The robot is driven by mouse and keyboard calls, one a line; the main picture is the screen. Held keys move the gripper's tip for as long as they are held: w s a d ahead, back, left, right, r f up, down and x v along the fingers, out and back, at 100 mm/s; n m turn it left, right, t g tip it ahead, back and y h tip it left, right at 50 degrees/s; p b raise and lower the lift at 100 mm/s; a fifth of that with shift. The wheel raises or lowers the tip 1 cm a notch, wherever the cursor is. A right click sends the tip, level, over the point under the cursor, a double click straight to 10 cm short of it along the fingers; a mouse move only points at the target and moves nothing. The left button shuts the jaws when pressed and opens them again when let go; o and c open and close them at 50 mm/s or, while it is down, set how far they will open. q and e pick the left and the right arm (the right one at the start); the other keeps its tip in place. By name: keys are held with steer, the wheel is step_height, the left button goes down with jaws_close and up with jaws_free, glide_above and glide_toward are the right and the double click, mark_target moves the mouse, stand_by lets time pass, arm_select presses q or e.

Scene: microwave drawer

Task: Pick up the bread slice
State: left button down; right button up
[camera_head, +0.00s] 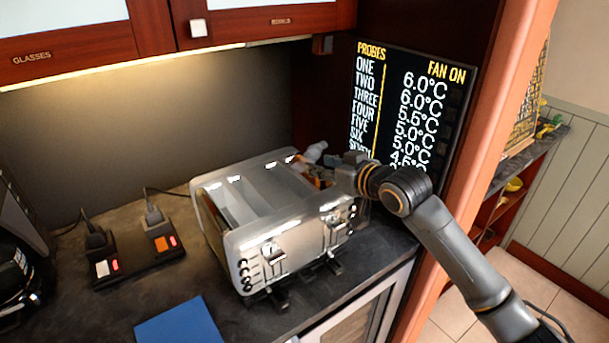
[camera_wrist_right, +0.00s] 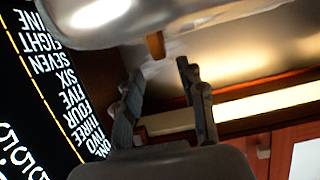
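A shiny metal toaster (camera_head: 285,240) with long slots stands on the dark counter. A small brown piece (camera_head: 318,178), which looks like the bread slice, shows at the toaster's right end, mostly hidden by my right gripper (camera_head: 322,165). In the right wrist view, a brown edge (camera_wrist_right: 155,45) pokes out beside the toaster's metal body (camera_wrist_right: 150,20). It lies just beyond and between the fingertips of my right gripper (camera_wrist_right: 160,72). The two fingers are apart with nothing visibly held between them. My left gripper is not in view.
A black power strip (camera_head: 138,258) with plugs lies left of the toaster, and a blue item (camera_head: 180,328) lies in front. A black display panel (camera_head: 415,110) stands close behind my right arm. Wooden cabinets (camera_head: 260,20) hang above.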

mark_target(305, 177)
steer(key=p+x, duration=0.2)
steer(key=x, duration=0.3)
steer(key=shift+a+f, duration=0.1)
steer(key=shift+a, duration=0.1)
steer(key=shift+f, duration=0.1)
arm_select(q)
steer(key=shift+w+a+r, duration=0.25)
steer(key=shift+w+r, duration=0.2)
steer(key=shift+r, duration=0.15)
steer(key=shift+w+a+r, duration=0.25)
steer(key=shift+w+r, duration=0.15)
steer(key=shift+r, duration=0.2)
arm_select(e)
steer(key=shift+c, duration=0.9)
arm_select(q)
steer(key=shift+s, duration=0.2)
arm_select(e)
jaws_close()
